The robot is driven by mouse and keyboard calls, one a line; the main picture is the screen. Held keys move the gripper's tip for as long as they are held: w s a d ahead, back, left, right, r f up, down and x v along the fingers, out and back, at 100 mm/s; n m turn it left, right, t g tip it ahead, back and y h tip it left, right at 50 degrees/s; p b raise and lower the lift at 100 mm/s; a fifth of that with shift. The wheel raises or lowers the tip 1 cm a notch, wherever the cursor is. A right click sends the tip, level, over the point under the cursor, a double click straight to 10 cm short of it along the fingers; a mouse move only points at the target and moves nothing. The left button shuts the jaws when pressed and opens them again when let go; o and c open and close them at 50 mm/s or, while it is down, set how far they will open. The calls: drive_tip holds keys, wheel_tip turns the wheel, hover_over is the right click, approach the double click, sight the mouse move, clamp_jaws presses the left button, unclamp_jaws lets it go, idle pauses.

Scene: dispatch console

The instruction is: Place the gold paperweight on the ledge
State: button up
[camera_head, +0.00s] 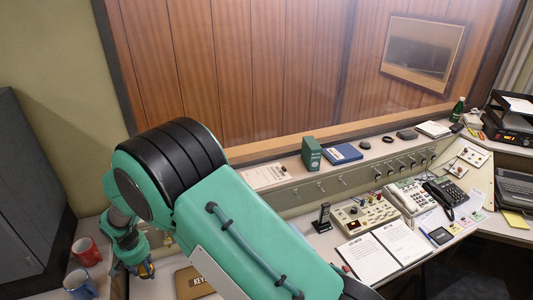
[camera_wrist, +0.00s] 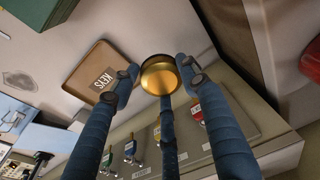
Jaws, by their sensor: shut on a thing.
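The gold paperweight (camera_wrist: 160,77) is a round, shiny piece held between the fingers of my gripper (camera_wrist: 158,78) in the wrist view. The fingers are shut on it. In the head view my gripper (camera_head: 142,268) hangs low at the left, over the left end of the desk, and the paperweight cannot be made out clearly there. The ledge (camera_head: 376,151) runs below the window, above the console panel, to the right of my gripper. My arm hides its left part.
A brown KEYS tray (camera_head: 192,284), also in the wrist view (camera_wrist: 92,62), is beside my gripper.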

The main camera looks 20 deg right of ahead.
drive_tip(key=w+d+r+m+p, duration=0.2)
drive_tip(key=w+d+r+p, duration=0.1)
drive_tip(key=d+r+p, duration=0.4)
drive_tip(key=w+d+r+m+p, duration=0.3)
drive_tip(key=w+d+r+p, duration=0.1)
drive_tip(key=d+r+p, duration=0.3)
drive_tip(key=shift+w+d+r+h+p, duration=0.3)
drive_tip(key=shift+d+r, duration=0.7)
drive_tip(key=shift+d, duration=1.15)
drive_tip(key=shift+a, duration=0.1)
drive_tip(key=w+a+p, duration=0.1)
drive_tip(key=w, duration=0.4)
drive_tip(key=w+a+f+p, duration=0.1)
drive_tip(key=w, duration=0.4)
drive_tip(key=w+a, duration=0.2)
drive_tip(key=w, duration=0.3)
drive_tip(key=shift+w+f+p, duration=0.15)
drive_tip(key=shift+f+p, duration=0.05)
drive_tip(key=shift+p, duration=0.2)
drive_tip(key=shift+f, duration=0.1)
drive_tip(key=shift+f+p, duration=0.5)
drive_tip(key=shift+f, duration=1.2)
drive_tip(key=shift+f, duration=0.1)
